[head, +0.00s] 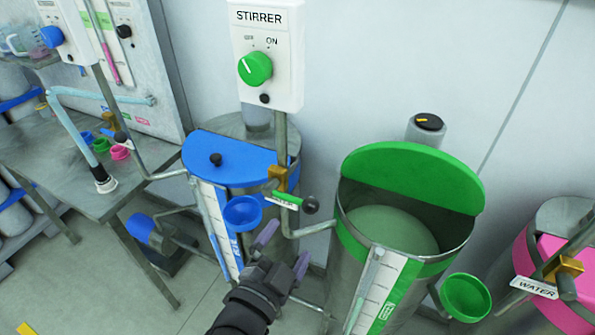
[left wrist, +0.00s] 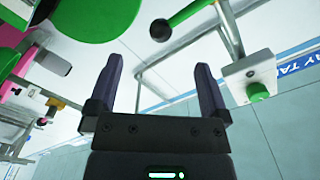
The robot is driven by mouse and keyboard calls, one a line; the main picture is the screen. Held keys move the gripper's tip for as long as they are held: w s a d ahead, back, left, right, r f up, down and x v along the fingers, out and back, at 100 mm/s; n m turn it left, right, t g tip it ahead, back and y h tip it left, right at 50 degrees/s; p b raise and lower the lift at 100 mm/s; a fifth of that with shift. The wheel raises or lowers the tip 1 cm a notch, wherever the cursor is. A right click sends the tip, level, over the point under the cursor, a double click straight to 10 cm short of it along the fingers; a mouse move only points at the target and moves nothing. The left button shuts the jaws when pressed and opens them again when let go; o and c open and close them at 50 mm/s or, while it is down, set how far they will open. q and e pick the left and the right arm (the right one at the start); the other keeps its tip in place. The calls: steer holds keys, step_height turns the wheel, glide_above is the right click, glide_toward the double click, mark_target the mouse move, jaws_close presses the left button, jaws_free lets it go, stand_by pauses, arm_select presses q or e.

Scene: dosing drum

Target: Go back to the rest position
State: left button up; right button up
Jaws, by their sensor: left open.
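My left gripper (head: 283,250) is open and empty. It hangs in front of the gap between the blue drum (head: 235,155) and the green drum (head: 345,260), below the water valve with the green handle (head: 287,200). In the left wrist view its two fingers (left wrist: 155,90) stand wide apart with nothing between them. The green drum's half lid (head: 415,172) stands tilted up, and pale green liquid (head: 390,220) shows inside. The blue drum's half lid (head: 235,158) lies on top. My right gripper is not in view.
A blue cup (head: 242,213) sits close to my left gripper, and a green cup (head: 466,297) is at the right. A pink drum (head: 560,270) stands far right. A metal table (head: 60,160) is at left.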

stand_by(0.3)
arm_select(q)
steer(key=s+a+f+n+g+y+b, duration=0.1)
steer(key=s+a+f+n+g+b, duration=0.15)
steer(key=f, duration=0.85)
steer(key=s+a+f+n+g+y+b, duration=0.1)
steer(key=s+f+g+y+b, duration=0.15)
steer(key=f, duration=0.75)
steer(key=s+a+f+n+g+b, duration=0.15)
steer(key=f+b, duration=0.25)
steer(key=f, duration=0.7)
steer(key=s+a+f+n+g+y+b, duration=0.1)
steer(key=s+a+f+g+b, duration=0.1)
steer(key=s+f, duration=0.5)
steer(key=s+a+f+n+g+y+b, duration=0.1)
steer(key=s+a+f+n+g+b, duration=0.1)
steer(key=s+f, duration=0.6)
steer(key=s+a+f+n+g+y+b, duration=0.1)
steer(key=s+a+f+n+g+b, duration=0.1)
steer(key=s+f+g, duration=0.4)
steer(key=s+a+f+b, duration=0.1)
steer(key=s+a, duration=0.1)
steer(key=s, duration=0.2)
steer(key=shift+s+f, duration=0.3)
steer(key=shift+s, duration=0.05)
steer(key=shift+a, duration=0.15)
